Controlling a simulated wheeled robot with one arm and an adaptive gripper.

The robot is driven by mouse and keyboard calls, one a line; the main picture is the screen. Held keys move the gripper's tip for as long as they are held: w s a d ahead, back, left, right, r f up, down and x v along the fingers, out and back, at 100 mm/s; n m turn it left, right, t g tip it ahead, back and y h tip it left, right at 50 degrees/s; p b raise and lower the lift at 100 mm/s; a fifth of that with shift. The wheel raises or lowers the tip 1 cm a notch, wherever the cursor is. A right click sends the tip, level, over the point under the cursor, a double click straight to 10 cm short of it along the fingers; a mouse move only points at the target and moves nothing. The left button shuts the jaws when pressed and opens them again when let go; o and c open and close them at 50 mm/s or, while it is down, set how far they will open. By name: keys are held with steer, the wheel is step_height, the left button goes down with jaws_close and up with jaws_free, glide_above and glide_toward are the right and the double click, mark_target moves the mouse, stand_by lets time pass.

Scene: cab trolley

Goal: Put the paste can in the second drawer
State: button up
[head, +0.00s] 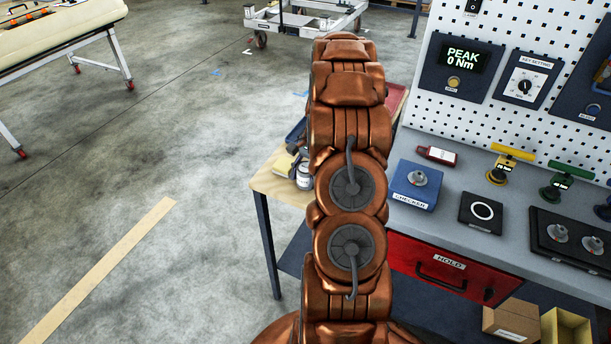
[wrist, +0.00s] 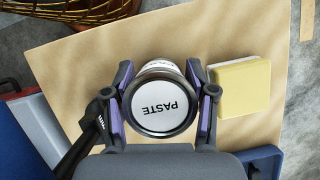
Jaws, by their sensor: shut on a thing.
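The paste can (wrist: 160,106) has a white lid lettered PASTE and a dark rim. In the wrist view it is between the purple-padded fingers of my gripper (wrist: 160,103), which are shut on it from both sides. Below it is a light wooden tabletop (wrist: 75,60); I cannot tell whether the can touches it. In the head view the can (head: 304,177) shows as a small white can left of my arm, near the wooden table's edge. A red drawer (head: 450,280) labelled HOLD is closed under the grey bench; I cannot tell whether it is the second drawer.
A yellow and white block (wrist: 240,87) lies right of the can on the wooden top. A dark strap-like item (wrist: 85,140) is at left. The grey bench (head: 435,190) holds a blue checker box (head: 415,186) and several tools. The floor at left is mostly clear.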

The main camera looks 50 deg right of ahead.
mark_target(304, 168)
steer(key=shift+c, duration=0.8)
steer(key=shift+r, duration=0.1)
step_height(304, 168, up, 10)
steer(key=b, duration=0.3)
steer(key=shift+r+b, duration=0.15)
steer(key=shift+b, duration=0.2)
step_height(304, 168, up, 6)
steer(key=w+a+f+n+g+h, duration=0.1)
steer(key=w+a+f+n, duration=0.3)
steer(key=a, duration=0.6)
steer(key=w+a+f+n+g+h, duration=0.1)
steer(key=w+a+f+n, duration=0.4)
steer(key=a, duration=0.6)
steer(key=w+a+f+n+g+h, duration=0.2)
steer(key=w+a+f+n, duration=0.2)
steer(key=a+n, duration=0.3)
steer(key=a, duration=0.3)
steer(key=shift+w+a+f+n, duration=0.25)
steer(key=shift+w+a+n, duration=0.1)
steer(key=shift+w+n, duration=0.05)
